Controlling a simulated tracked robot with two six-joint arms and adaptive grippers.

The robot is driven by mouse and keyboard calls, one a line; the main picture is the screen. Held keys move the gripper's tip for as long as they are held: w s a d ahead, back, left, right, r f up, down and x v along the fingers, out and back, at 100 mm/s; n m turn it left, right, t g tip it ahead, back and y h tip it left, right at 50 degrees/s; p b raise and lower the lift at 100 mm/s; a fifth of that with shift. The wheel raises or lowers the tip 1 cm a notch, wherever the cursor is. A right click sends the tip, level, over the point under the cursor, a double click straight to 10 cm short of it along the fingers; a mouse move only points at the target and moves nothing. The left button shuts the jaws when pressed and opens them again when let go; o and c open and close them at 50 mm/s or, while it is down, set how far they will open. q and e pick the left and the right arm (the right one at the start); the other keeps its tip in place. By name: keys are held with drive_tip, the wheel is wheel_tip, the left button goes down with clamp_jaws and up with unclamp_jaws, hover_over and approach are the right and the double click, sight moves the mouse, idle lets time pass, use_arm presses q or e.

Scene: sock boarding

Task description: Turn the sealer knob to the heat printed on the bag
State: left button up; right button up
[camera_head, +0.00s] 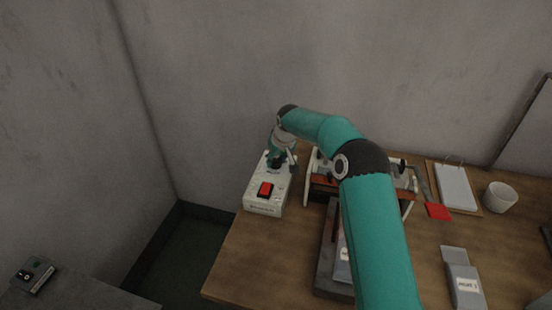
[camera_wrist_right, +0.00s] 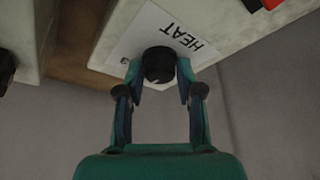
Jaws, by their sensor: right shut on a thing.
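The sealer's control box (camera_head: 262,198) is pale, with a red switch (camera_head: 265,190) on top, and stands at the table's left end. In the right wrist view, the black sealer knob (camera_wrist_right: 158,64) sits on a white label marked HEAT (camera_wrist_right: 185,38). My right gripper (camera_wrist_right: 158,74) is shut on the knob, a finger on each side; in the head view it (camera_head: 277,160) is over the box's far end. Most of the dial's numbers are hidden. A grey bag (camera_head: 466,285) with a white label lies at the front right; its print is too small to read surely. My left gripper is out of view.
The sealer frame (camera_head: 318,182) stands right of the box, partly behind my right arm. A clipboard (camera_head: 455,188), a white cup (camera_head: 500,197) and a red piece (camera_head: 438,211) are at the right. The table's front left is bare.

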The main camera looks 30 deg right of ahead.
drive_tip(key=shift+n, duration=0.5)
drive_tip(key=o, duration=1.1)
drive_tip(key=shift+o, duration=0.2)
drive_tip(key=v, duration=1.2)
drive_tip(key=shift+f, duration=0.1)
